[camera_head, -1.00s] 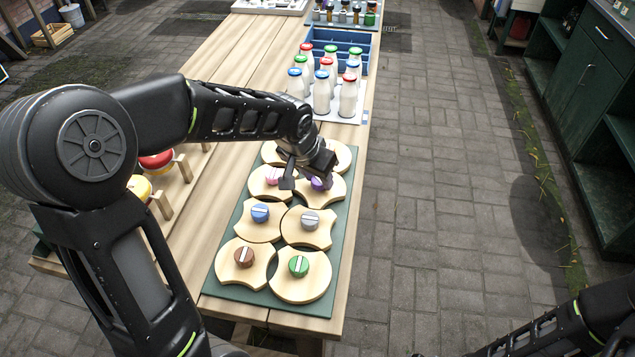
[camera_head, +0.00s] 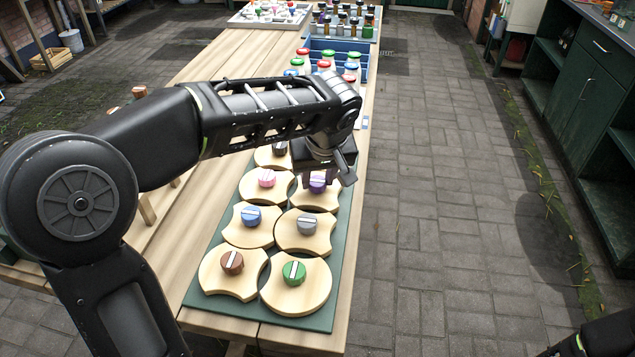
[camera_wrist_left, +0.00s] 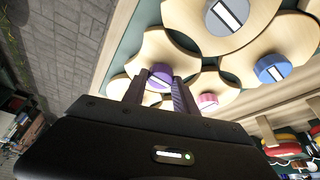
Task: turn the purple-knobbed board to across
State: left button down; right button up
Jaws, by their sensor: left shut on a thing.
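The purple knob (camera_head: 317,183) sits on a pale wooden board (camera_head: 316,202) in the right column of the green base (camera_head: 345,230). My left gripper (camera_head: 322,177) is over it from above and hides part of it. In the left wrist view the purple knob (camera_wrist_left: 160,76) is between the two fingers, which are shut on it. The knob's white bar shows only in part, and much of its board is hidden by the hand. My right gripper is not in view; only a dark part of my right arm shows at the lower right corner.
Neighbouring boards carry a pink knob (camera_head: 266,178), a grey knob (camera_head: 306,224), a blue knob (camera_head: 251,216), a brown knob (camera_head: 232,262) and a green knob (camera_head: 294,272). Bottles (camera_head: 351,72) and a blue crate (camera_head: 340,46) stand farther back. The paved floor at right is clear.

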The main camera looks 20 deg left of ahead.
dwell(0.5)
pick_arm(q)
jog(key=c, duration=1)
grip_release()
jog(key=v, duration=0.7)
jog(key=shift+r, duration=0.35)
jog(key=shift+s+d, duration=0.1)
jog(key=shift+s, duration=0.05)
